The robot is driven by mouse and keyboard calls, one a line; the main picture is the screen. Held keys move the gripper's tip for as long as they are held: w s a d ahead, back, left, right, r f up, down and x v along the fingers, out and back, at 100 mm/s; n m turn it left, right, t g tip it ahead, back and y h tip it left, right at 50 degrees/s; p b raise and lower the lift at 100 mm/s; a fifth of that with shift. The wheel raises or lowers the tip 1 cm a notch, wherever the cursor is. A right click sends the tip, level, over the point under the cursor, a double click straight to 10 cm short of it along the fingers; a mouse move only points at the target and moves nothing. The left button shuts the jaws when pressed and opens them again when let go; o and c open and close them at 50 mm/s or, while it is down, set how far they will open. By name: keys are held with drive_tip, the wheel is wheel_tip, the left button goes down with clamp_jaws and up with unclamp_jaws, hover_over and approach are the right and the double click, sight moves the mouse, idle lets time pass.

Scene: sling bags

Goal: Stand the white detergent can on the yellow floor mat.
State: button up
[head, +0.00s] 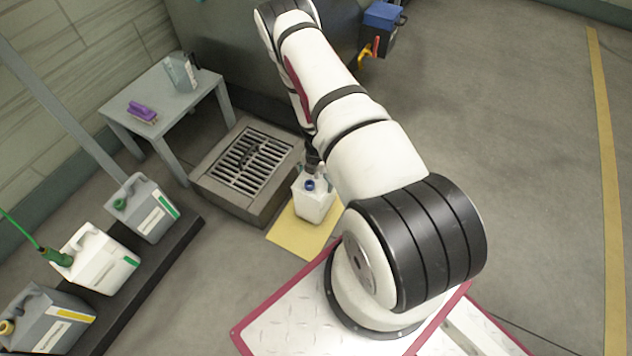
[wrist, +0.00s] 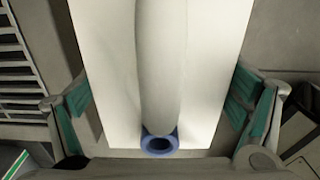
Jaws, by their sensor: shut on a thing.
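The white detergent can (head: 313,203), with a blue cap, is upright in the head view, over the yellow floor mat (head: 290,236). I cannot tell whether its base touches the mat. My gripper (head: 311,168) is at the top of the can, partly hidden by my arm. In the wrist view, the green finger pads of my gripper (wrist: 160,98) are on either side of the can (wrist: 208,55), shut on it. The can's handle and blue cap face the wrist camera. The mat is not seen in the wrist view.
A raised floor drain with a grate (head: 250,160) stands beside the mat. A grey table (head: 155,98) bears a grey can (head: 180,72) and a purple brush (head: 142,112). A black platform (head: 165,262) at left holds other cans, one white (head: 95,258).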

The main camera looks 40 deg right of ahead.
drive_tip(key=shift+w+f, duration=0.1)
drive_tip(key=shift+f, duration=0.5)
drive_tip(key=o, duration=1.6)
